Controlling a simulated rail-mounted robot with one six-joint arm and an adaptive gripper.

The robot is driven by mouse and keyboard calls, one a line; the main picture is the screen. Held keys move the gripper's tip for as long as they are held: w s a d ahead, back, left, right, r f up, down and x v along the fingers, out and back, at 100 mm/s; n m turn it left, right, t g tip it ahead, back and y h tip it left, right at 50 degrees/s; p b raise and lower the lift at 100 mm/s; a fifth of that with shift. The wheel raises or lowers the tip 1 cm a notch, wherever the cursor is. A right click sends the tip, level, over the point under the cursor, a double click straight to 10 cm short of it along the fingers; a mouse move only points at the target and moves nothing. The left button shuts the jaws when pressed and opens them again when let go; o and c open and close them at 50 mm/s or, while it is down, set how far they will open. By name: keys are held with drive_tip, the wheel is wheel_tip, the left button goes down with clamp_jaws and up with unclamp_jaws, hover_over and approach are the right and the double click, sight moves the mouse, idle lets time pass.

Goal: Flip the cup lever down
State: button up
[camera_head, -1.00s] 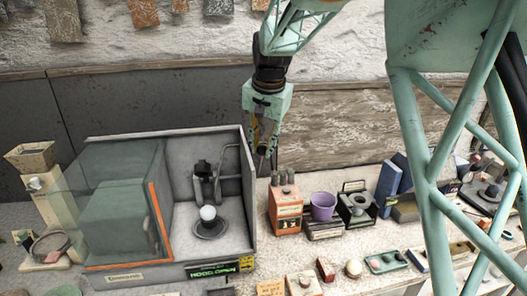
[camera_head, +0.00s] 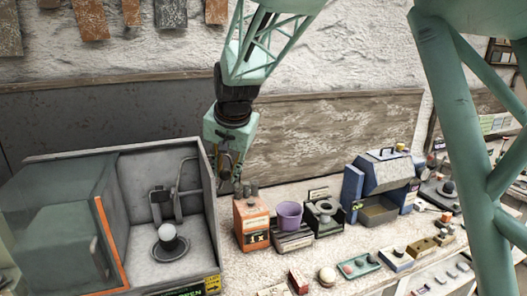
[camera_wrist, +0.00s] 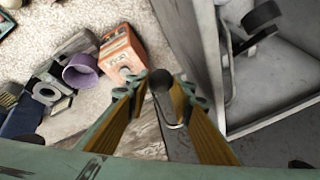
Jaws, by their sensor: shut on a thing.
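In the wrist view, my gripper (camera_wrist: 160,84) has its yellow-sided fingers closed around a dark round knob (camera_wrist: 160,80). A thin bent metal rod shows just below the knob, apparently the lever's arm; its far end is hidden. In the head view, my gripper (camera_head: 231,174) points down just outside the right wall of the grey booth (camera_head: 209,180); the knob is too small to make out there. Inside the booth, a white sphere (camera_head: 167,232) rests on a dark round dish (camera_head: 169,248), with a dark upright fixture (camera_head: 160,199) behind it.
An orange box (camera_head: 251,224) stands close to my gripper's right. Beyond it are a purple cup (camera_head: 289,215), a dark ring stand (camera_head: 323,211) and a blue-grey machine (camera_head: 383,177). Small trays line the front. The booth wall is close on the left.

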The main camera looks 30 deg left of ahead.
drive_tip(key=shift+s+a+r, duration=0.1)
drive_tip(key=shift+s+r, duration=0.1)
drive_tip(key=shift+r, duration=0.35)
drive_tip(key=shift+s+d+f+y+b, duration=0.2)
drive_tip(key=shift+d+y+b, duration=0.1)
drive_tip(key=shift+b, duration=0.35)
drive_tip(key=s+d+f+b, duration=0.3)
drive_tip(key=f+b, duration=0.1)
drive_tip(key=f, duration=0.2)
drive_tip(key=shift+d+f+b, duration=0.3)
drive_tip(key=shift+f+b, duration=0.05)
drive_tip(key=shift+b, duration=0.05)
